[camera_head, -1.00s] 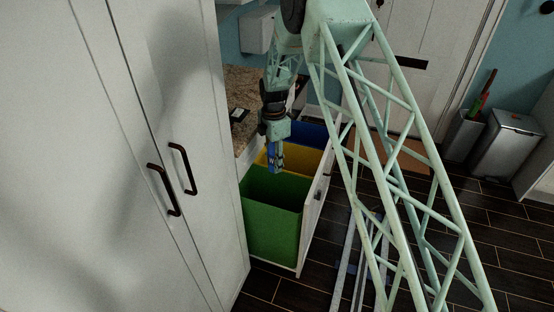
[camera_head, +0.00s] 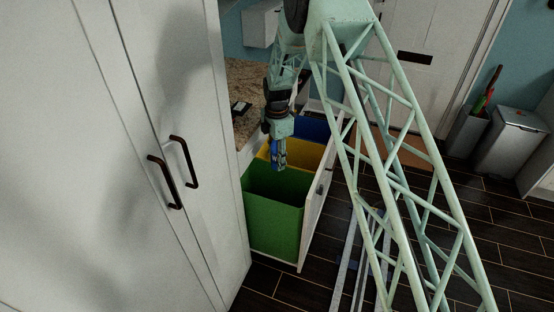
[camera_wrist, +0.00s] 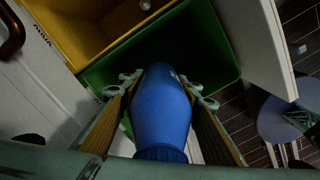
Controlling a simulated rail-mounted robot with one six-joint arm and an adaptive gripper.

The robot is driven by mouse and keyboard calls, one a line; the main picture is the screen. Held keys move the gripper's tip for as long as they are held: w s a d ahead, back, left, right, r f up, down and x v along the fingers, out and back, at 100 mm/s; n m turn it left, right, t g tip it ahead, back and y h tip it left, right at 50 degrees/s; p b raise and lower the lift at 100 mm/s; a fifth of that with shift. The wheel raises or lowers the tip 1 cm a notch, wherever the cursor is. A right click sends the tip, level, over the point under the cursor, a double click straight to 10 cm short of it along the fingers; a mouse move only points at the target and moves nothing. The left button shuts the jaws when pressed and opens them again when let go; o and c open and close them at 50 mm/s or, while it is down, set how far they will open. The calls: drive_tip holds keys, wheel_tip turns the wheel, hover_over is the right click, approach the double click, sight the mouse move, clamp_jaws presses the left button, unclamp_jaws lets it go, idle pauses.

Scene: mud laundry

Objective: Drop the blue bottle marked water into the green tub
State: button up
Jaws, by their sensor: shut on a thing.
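The blue bottle (camera_wrist: 161,108) is between the fingers of my gripper (camera_wrist: 163,82) in the wrist view, and they are shut on it. In the head view my gripper (camera_head: 279,152) points down with the blue bottle (camera_head: 279,158) in it, near the line between the yellow and green tubs. The green tub (camera_head: 272,222) is the nearest tub in a pulled-out drawer, and its opening faces up. In the wrist view the green tub (camera_wrist: 215,45) lies beyond the bottle's far end. The bottle's marking cannot be read.
A yellow tub (camera_head: 301,153) and a blue tub (camera_head: 311,130) stand behind the green one. The drawer's white front (camera_head: 316,209) is to their right. Tall white cabinet doors (camera_head: 150,100) stand close on the left. A granite counter (camera_head: 243,95) is behind.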

sight(274, 145)
drive_tip(key=shift+f+b, duration=0.7)
drive_tip(key=shift+f, duration=1.35)
drive_tip(key=o, duration=0.8)
drive_tip(key=shift+r, duration=0.15)
wheel_tip(274, 145, up, 12)
drive_tip(key=shift+f, duration=0.1)
